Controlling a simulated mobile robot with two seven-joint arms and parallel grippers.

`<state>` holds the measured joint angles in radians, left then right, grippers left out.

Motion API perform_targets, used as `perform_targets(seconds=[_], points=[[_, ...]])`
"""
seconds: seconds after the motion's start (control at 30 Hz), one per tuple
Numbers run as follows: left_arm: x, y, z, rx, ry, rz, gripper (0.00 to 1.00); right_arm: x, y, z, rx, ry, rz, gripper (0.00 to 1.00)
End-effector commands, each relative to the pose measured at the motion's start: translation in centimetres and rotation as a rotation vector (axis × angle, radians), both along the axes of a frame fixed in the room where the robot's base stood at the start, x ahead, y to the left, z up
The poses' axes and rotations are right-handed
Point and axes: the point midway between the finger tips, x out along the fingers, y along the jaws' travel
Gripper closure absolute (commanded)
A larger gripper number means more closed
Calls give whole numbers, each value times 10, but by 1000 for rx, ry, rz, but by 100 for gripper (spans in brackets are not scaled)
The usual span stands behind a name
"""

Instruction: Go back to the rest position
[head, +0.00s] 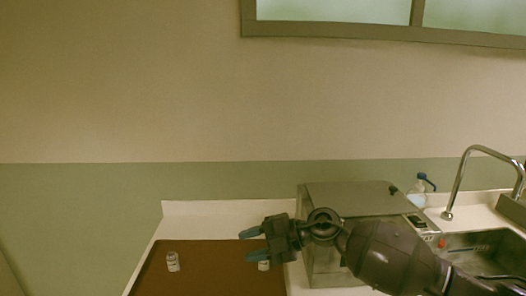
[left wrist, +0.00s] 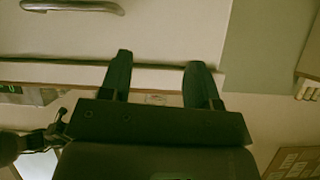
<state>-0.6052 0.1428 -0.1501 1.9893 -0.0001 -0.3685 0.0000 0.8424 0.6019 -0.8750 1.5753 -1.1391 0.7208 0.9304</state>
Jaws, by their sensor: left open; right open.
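My right gripper (head: 250,245) reaches in from the right in the head view, above the brown mat (head: 215,270). Its fingers point left and stand apart, with nothing seen between them. One small clear bottle with a white label (head: 173,262) stands upright on the mat, left of the gripper. A second small bottle (head: 264,265) shows just below the right gripper's fingers, partly hidden by them; I cannot tell if they touch. My left gripper (left wrist: 160,75) shows only in the left wrist view, its two dark fingers wide apart and empty.
A metal box-shaped appliance (head: 350,197) stands on the white counter (head: 205,215) behind my right arm. A sink (head: 485,250) with a tall faucet (head: 460,175) and a blue-capped bottle (head: 417,196) are at the right. The mat's left part is mostly clear.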

Motion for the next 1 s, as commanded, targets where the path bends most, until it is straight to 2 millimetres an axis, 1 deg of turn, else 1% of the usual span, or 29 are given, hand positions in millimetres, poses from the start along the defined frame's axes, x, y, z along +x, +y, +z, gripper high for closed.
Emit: perform_targets(seconds=[0.03,0.1,0.17,0.23,0.37,0.47,0.57,0.63,0.77,0.8,0.87,0.9,0.97,1.0], points=[[0,0,0,0,1,0,44,-9,6,2,104,17,-45,58],[0,0,0,0,1,0,44,-14,9,9,240,31,-125,58],[0,0,0,0,1,0,44,-18,8,16,346,50,-205,58],[0,0,0,0,1,0,44,-20,1,21,457,75,-310,58],[0,0,0,0,0,0,44,-20,-23,25,627,139,-536,58],[1,0,1,0,-1,0,44,-20,-51,20,721,201,-728,58],[2,0,1,-1,-3,-1,44,-24,-84,7,780,275,-931,58],[3,0,1,0,-4,-2,44,-29,-109,-7,803,336,-1077,58],[4,-1,2,0,-7,-2,44,-48,-156,-39,796,463,-1344,58],[4,-1,2,0,-8,-2,44,-57,-170,-51,782,508,-1423,58],[4,-1,3,0,-9,-2,44,-72,-190,-68,752,578,-1539,58],[4,-1,3,0,-9,-2,44,-84,-203,-80,726,627,-1612,58],[5,-1,3,0,-9,-2,44,-105,-222,-98,677,702,-1720,58],[5,-1,3,0,-9,-2,44,-120,-233,-109,639,755,-1786,58]])
